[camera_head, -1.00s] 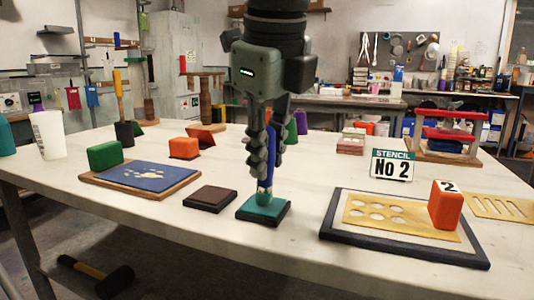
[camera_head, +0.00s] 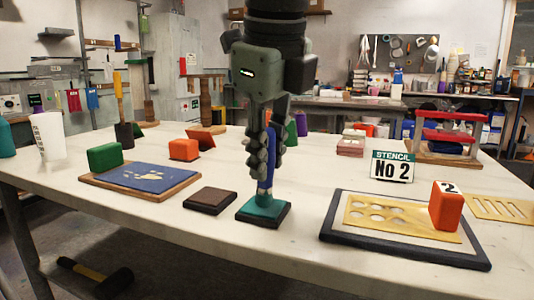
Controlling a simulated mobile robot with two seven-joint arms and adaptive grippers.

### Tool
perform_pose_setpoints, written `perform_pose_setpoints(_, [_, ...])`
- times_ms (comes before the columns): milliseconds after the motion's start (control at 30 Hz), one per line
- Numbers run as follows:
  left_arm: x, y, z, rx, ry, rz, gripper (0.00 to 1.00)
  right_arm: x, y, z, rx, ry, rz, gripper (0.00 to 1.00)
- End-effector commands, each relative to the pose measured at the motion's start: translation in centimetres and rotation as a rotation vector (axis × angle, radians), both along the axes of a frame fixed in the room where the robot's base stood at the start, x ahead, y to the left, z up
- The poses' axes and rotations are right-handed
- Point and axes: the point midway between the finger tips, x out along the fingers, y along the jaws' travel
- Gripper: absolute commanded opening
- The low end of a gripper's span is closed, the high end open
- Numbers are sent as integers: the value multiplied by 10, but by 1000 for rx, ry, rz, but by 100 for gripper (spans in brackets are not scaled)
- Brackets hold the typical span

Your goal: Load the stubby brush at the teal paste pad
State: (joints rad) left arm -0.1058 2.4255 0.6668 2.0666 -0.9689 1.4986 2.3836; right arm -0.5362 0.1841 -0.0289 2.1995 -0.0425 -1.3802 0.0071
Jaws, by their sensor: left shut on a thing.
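My left gripper (camera_head: 264,158) comes down from the top centre and is shut on the stubby brush (camera_head: 264,192), which has a blue handle. The brush is upright, and its lower end is at the teal paste pad (camera_head: 262,208), which has a dark base. The lower end looks teal like the pad, so I cannot tell bristles from paste or how hard they touch. My right gripper is not in view.
A brown pad (camera_head: 211,200) lies just left of the teal pad. A blue board (camera_head: 150,179) with a green block (camera_head: 105,157) is further left. A dark-framed board (camera_head: 335,233) with a yellow stencil (camera_head: 385,216) and orange block (camera_head: 446,207) lies right. Bare table separates them.

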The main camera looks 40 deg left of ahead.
Motion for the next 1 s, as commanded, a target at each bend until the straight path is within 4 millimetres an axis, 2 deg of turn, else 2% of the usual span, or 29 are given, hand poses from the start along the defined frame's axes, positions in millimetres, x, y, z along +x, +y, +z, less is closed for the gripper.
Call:
perform_pose_setpoints(700, [0,0,59,1,0,1,0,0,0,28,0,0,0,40])
perform_pose_setpoints(1000, [0,0,70,1,0,0,0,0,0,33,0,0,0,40])
